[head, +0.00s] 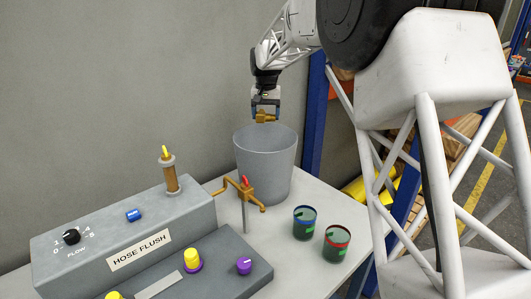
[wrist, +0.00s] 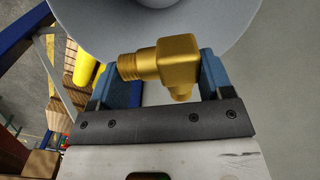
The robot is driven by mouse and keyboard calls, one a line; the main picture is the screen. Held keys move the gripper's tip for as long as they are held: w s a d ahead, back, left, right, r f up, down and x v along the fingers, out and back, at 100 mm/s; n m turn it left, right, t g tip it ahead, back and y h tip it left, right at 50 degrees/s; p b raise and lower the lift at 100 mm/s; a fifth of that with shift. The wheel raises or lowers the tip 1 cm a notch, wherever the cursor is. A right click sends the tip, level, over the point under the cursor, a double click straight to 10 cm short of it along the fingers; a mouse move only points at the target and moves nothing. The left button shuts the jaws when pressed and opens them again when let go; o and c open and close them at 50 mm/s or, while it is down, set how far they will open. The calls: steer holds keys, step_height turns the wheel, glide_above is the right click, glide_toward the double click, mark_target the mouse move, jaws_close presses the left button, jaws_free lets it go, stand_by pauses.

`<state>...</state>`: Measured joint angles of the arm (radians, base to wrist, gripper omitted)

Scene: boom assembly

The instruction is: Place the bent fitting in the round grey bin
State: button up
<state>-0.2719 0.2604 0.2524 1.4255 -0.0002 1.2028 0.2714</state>
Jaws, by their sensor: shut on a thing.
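The bent fitting (head: 264,117) is a brass-coloured elbow with a threaded end. My gripper (head: 265,106) is shut on it and holds it just above the mouth of the round grey bin (head: 264,165), which stands upright on the table. In the wrist view the fitting (wrist: 168,64) sits between the blue fingers of my gripper (wrist: 165,80), its threaded end pointing left. The bin's rim and inside (wrist: 225,25) show behind the fitting in that view. The bottom of the bin is hidden in the head view.
A brass valve with a red handle (head: 243,188) stands close in front of the bin. The grey hose flush panel (head: 130,235) fills the left. A wall lies behind.

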step_height(320, 180, down, 24)
steer(key=shift+r, duration=0.25)
stand_by(0.4)
steer(key=shift+f, duration=2.1)
steer(key=shift+f, duration=0.15)
steer(key=o, duration=1)
steer(key=shift+o, duration=0.2)
step_height(320, 180, up, 12)
steer(key=shift+r, duration=0.2)
